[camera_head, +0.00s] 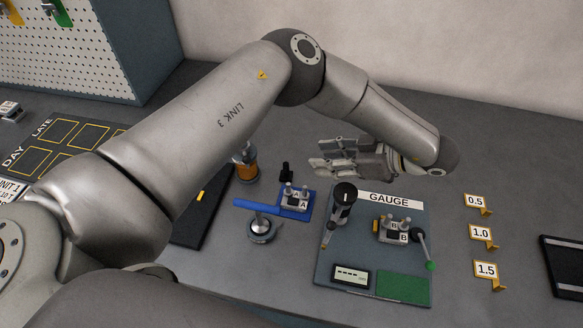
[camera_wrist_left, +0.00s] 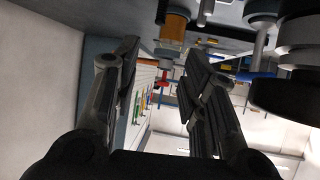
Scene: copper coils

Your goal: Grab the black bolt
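The black bolt (camera_head: 287,171) appears as a small dark upright piece on the grey table, just behind the blue mat and right of the copper coil (camera_head: 245,165). My left gripper (camera_head: 316,155) is to the right of the bolt, pointing left, with its fingers apart and nothing between them. In the left wrist view the two fingers (camera_wrist_left: 160,55) are also spread, with the copper coil (camera_wrist_left: 174,28) beyond them. My right gripper is not in view.
A blue mat (camera_head: 272,211) holds a block marked A (camera_head: 295,199). A gauge board (camera_head: 330,262) carries a dark upright gauge (camera_head: 343,203) and a block marked B (camera_head: 393,231). Number tags (camera_head: 480,234) stand at right.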

